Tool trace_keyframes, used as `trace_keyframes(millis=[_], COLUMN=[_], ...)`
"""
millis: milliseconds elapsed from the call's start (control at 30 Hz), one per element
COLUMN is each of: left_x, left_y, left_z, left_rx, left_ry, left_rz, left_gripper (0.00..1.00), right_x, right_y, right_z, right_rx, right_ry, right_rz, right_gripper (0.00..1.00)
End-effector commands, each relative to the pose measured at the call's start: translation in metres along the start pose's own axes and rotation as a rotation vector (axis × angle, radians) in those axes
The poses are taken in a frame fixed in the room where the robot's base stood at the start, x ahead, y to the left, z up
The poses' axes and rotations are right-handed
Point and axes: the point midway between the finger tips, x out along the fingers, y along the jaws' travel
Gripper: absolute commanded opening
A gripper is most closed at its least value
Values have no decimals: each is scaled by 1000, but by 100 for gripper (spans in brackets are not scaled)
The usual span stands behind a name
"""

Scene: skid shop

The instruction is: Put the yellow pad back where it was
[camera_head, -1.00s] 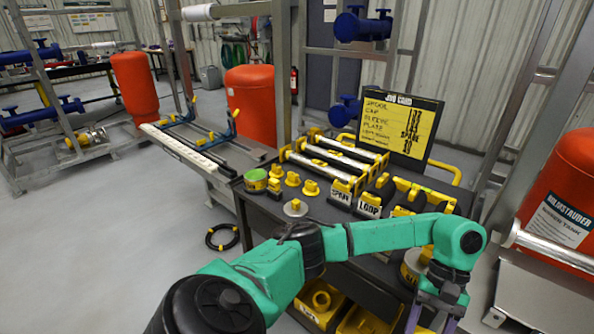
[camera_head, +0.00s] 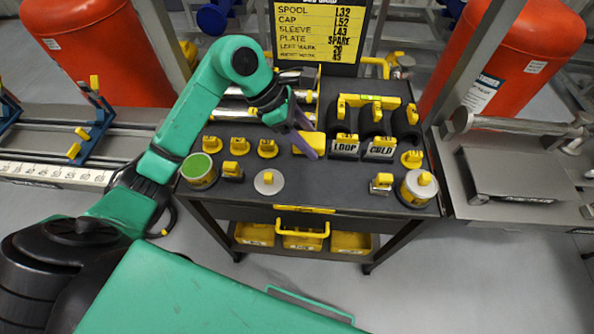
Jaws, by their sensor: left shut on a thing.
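The yellow pad (camera_head: 311,137) is at the middle of the dark cart top, partly hidden by my gripper's purple fingers. My left gripper (camera_head: 302,137) reaches in from the left, pointing down, and is shut on the yellow pad. I cannot tell whether the pad touches the cart top or is held just above it. My right gripper is not in view.
On the cart top (camera_head: 318,195), black holders with LOOP (camera_head: 344,147) and COLD (camera_head: 380,149) labels stand right of the gripper. Yellow knobs (camera_head: 238,146), a green-topped can (camera_head: 198,171) and a grey disc (camera_head: 268,183) stand left. A job card (camera_head: 317,35) rises behind. The front middle is bare.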

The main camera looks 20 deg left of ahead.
Motion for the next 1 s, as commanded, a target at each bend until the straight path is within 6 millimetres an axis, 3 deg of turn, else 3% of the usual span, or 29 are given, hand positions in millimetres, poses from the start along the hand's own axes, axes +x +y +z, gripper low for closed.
trace_keyframes(millis=[300, 600, 967, 1000], left_x=[81, 125, 132, 131], left_y=[-2, 0, 0, 0], left_z=[-53, -81, -87, -86], left_rx=[-3, -1, 4, 4], left_ry=[-1, -1, 1, 1], left_rz=[-5, -3, -1, -1], left_gripper=[5, 5, 5, 68], right_x=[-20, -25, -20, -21], right_y=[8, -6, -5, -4], right_z=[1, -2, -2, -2], right_rx=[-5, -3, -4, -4], right_ry=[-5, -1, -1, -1], right_rz=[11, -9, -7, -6], right_gripper=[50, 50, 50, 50])
